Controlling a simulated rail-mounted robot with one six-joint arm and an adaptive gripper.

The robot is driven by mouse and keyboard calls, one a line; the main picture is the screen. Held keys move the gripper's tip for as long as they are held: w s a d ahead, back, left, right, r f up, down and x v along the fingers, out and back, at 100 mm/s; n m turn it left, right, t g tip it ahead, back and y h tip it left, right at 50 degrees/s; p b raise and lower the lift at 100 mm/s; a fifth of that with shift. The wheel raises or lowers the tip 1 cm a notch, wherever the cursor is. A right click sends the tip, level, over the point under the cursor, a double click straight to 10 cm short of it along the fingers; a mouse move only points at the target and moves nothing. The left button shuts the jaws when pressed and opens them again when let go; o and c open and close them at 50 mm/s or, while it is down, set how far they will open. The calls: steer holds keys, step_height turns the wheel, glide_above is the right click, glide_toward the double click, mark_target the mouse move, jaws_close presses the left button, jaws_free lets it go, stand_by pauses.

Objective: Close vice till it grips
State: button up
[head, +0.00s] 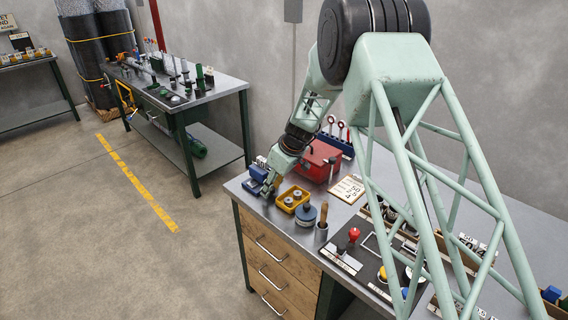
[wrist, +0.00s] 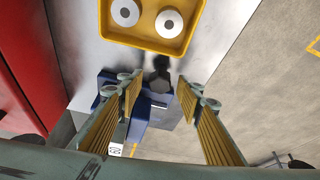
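The blue vice (head: 255,174) sits at the far left corner of the workbench, partly hidden by my gripper (head: 269,187). In the wrist view the blue vice (wrist: 136,118) shows between and behind the fingers, with a dark round knob or handle end (wrist: 160,78) pointing toward the yellow tray. My gripper (wrist: 161,82) is open, with its ribbed yellow finger pads on either side of the dark knob. A gap shows between each pad and the knob. I cannot tell how wide the jaws of the vice stand or what is between them.
A yellow tray (head: 283,206) with two round pale parts stands close beside my gripper. A red toolbox (head: 315,165) is behind it. Open floor lies left of the bench.

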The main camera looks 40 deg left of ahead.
steer(key=shift+w+n+g+p, duration=0.1)
steer(key=shift+n+g+p, duration=0.3)
steer(key=shift+n+p, duration=0.45)
steer(key=shift+n, duration=0.25)
steer(key=shift+r, duration=0.2)
steer(key=v, duration=1.3)
steer(key=shift+r, duration=0.2)
steer(key=shift+d, duration=0.1)
steer(key=shift+o, duration=0.2)
